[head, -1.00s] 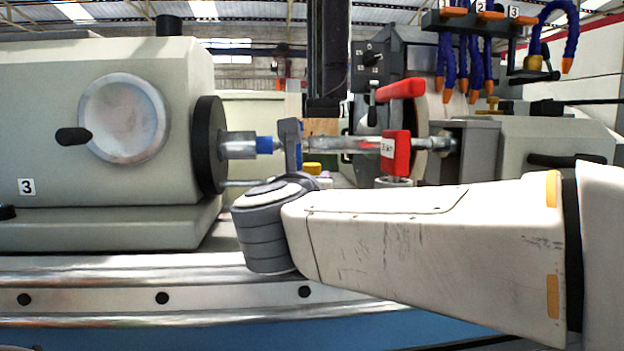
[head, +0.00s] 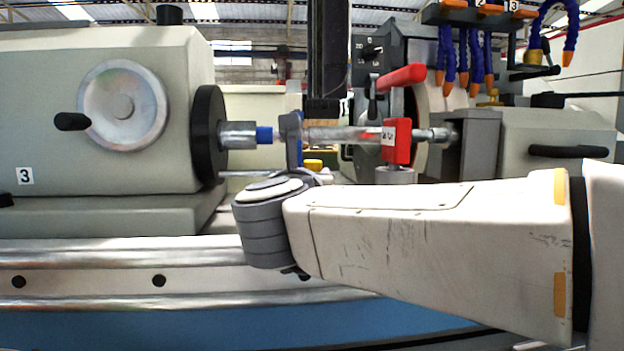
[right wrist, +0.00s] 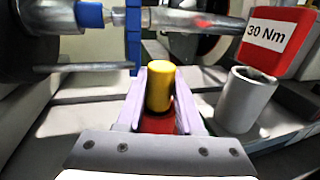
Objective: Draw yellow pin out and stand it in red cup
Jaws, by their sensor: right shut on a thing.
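The yellow pin (right wrist: 160,88) stands upright between the two pale purple fingers of my right gripper (right wrist: 161,98) in the right wrist view, and the gripper is shut on it. A red piece (right wrist: 158,122) shows directly below the pin, between the fingers; I cannot tell whether it is the red cup or how the pin meets it. In the head view a small yellow patch (head: 313,164), likely the pin, shows behind my right wrist, which hides the fingers. My left gripper is not in view.
A grey hollow cylinder (right wrist: 243,100) stands close right of the gripper, beside a red 30 Nm block (right wrist: 282,40). A metal shaft (head: 345,135) with a blue band (head: 264,135) runs behind. The grey headstock (head: 100,110) fills the left.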

